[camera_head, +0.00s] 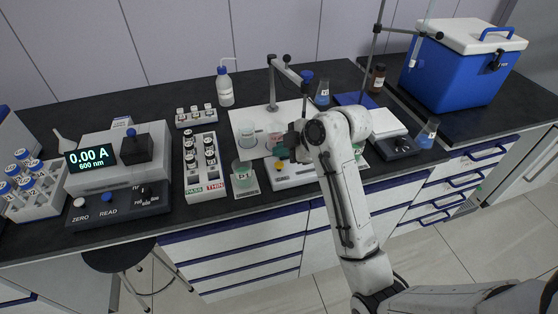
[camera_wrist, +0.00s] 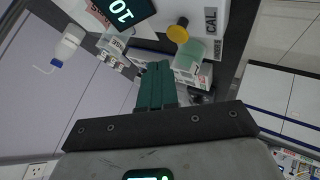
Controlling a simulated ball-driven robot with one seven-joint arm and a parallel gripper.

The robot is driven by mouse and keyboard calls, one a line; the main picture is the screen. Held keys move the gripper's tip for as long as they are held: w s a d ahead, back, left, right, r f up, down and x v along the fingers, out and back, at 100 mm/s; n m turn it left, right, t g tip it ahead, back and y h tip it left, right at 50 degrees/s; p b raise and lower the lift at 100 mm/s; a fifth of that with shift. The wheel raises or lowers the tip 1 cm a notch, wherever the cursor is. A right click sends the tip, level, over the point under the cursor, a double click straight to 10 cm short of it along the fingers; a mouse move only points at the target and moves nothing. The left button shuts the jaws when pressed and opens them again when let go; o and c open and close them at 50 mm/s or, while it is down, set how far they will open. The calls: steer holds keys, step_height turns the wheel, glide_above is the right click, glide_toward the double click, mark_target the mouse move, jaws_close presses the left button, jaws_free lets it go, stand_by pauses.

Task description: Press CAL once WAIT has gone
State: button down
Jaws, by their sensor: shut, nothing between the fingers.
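In the wrist view the word CAL (camera_wrist: 211,19) is printed on the side of a white unit. A round yellow button (camera_wrist: 178,32) stands out beside it. A dark display (camera_wrist: 122,12) at the top edge shows "10" in pale digits, cut off by the frame; no WAIT shows on the visible part. My gripper (camera_wrist: 155,72) has its green fingers together, empty, below and left of the yellow button and apart from it in the picture. In the head view my gripper (camera_head: 281,152) is over the white unit (camera_head: 292,175) at the bench front; my arm hides much of it.
A glass beaker (camera_head: 243,175) stands left of my gripper, beside a rack (camera_head: 206,187) of vials. A stirrer stand (camera_head: 272,88) rises behind. A spectrophotometer (camera_head: 118,165) reading 0.00 A is at left. A blue cool box (camera_head: 455,75) is at right.

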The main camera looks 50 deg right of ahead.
mark_target(282, 166)
steer(key=shift+r+p, duration=1.4)
steer(key=shift+r, duration=0.5)
steer(key=shift+f, duration=0.1)
steer(key=s+a+f+m+g, duration=0.5)
steer(key=s+a+f+m, duration=0.1)
steer(key=s+a+f, duration=0.65)
steer(key=s+a+f+m+g, duration=0.1)
steer(key=s+f+m, duration=0.1)
steer(key=s, duration=0.4)
steer(key=s+a+f+m+g+h, duration=0.1)
steer(key=s+f+m+g, duration=0.1)
steer(key=s, duration=0.5)
steer(key=shift+a+m, duration=0.2)
steer(key=shift+m, duration=0.4)
steer(key=c, duration=1.8)
jaws_free()
steer(key=shift+w, duration=0.1)
